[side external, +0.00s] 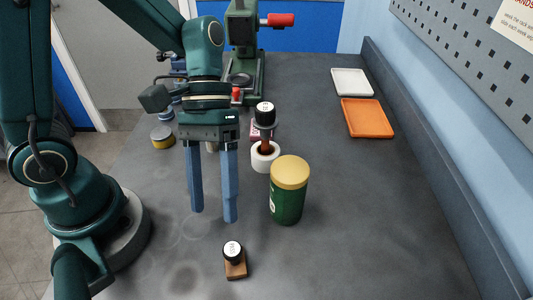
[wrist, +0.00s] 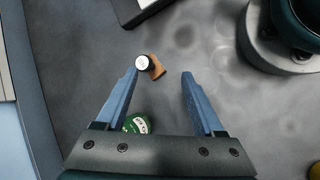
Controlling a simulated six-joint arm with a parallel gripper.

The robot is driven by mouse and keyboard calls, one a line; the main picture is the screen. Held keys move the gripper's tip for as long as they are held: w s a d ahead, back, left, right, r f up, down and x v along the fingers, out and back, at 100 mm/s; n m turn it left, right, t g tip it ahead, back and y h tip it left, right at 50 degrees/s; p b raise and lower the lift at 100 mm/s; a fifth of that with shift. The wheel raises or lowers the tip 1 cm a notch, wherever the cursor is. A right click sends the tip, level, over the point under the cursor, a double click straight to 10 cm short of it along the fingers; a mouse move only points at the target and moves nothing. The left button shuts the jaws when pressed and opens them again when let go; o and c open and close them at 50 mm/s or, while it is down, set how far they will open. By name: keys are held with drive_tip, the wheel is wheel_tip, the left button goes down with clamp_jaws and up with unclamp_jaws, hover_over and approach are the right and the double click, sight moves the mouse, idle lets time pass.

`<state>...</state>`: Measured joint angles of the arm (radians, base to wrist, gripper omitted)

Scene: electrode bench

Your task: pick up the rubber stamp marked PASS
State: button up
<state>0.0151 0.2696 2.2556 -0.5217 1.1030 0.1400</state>
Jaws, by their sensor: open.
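A rubber stamp (side external: 233,255) with a black knob, a white top label and a brown base stands upright at the front of the bench. It also shows in the wrist view (wrist: 144,62), between and beyond my fingertips, nearer the left one. Its label is too small to read surely. A second black-topped piece (side external: 265,113) with a white label and a reddish-brown stem stands in a white ring (side external: 265,160) further back; its label is unclear too. My gripper (side external: 213,217) is open and empty, above the bench and behind the front stamp; it also shows in the wrist view (wrist: 160,72).
A green jar with a yellow lid (side external: 288,190) stands close to the right of my gripper. An orange tray (side external: 367,118) and a white tray (side external: 351,82) lie at the back right. A green press (side external: 245,50) stands at the back. The bench's right front is clear.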

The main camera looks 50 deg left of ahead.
sight(232, 261)
drive_tip(key=d+f+n+g+h, duration=0.2)
drive_tip(key=d+f, duration=0.1)
drive_tip(key=d+f+n+g+h, duration=0.1)
drive_tip(key=h, duration=0.1)
drive_tip(key=shift+s+d+f+g, duration=0.2)
drive_tip(key=shift+s+f+g, duration=0.1)
drive_tip(key=shift+f, duration=0.1)
drive_tip(key=shift+x, duration=2.5)
clamp_jaws()
